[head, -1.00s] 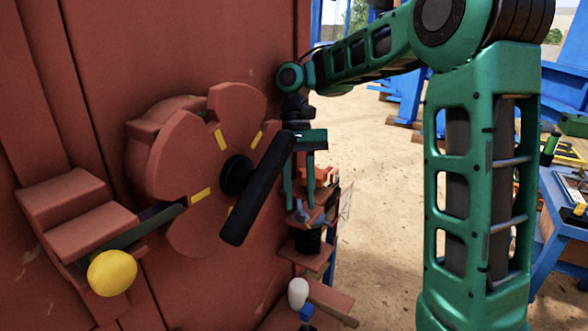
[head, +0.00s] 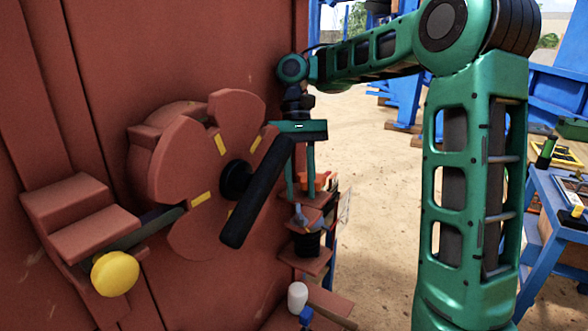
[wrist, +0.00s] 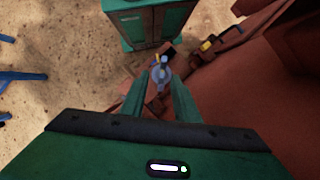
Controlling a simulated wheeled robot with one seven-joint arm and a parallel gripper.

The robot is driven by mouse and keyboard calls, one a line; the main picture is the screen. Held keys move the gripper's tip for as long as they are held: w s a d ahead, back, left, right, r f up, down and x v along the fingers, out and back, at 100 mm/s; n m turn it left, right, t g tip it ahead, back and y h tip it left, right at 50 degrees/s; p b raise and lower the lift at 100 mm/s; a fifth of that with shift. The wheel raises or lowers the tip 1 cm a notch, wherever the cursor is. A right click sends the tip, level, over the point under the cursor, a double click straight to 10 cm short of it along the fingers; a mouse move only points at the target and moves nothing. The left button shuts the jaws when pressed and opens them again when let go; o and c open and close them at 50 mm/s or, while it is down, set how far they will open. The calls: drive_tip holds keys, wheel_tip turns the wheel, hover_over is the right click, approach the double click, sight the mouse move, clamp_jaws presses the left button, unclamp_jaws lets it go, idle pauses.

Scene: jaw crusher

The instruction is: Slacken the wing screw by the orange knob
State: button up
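The small grey wing screw (head: 300,215) stands on a black round base (head: 307,243) on a rust-red ledge at the side of the red machine. In the wrist view the wing screw (wrist: 161,72) lies between and just beyond my fingertips. An orange part (head: 318,182), perhaps the orange knob, shows just behind my fingers; its shape is partly hidden. My gripper (head: 300,198) points down over the wing screw, its two green fingers apart. In the wrist view my gripper (wrist: 158,85) shows a gap between the fingers; I see no clear contact with the screw.
A lobed red disc (head: 215,165) with a black lever (head: 258,195) is close left of my gripper. A yellow knob (head: 115,273) is at lower left. A white knob (head: 298,297) sits below the ledge. A blue table (head: 555,215) stands right; sandy floor lies between.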

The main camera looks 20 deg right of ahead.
drive_tip(key=shift+w+a+r, duration=0.15)
drive_tip(key=shift+w+r, duration=0.2)
drive_tip(key=shift+r, duration=0.35)
drive_tip(key=shift+w+r, duration=0.1)
drive_tip(key=shift+r, duration=1.35)
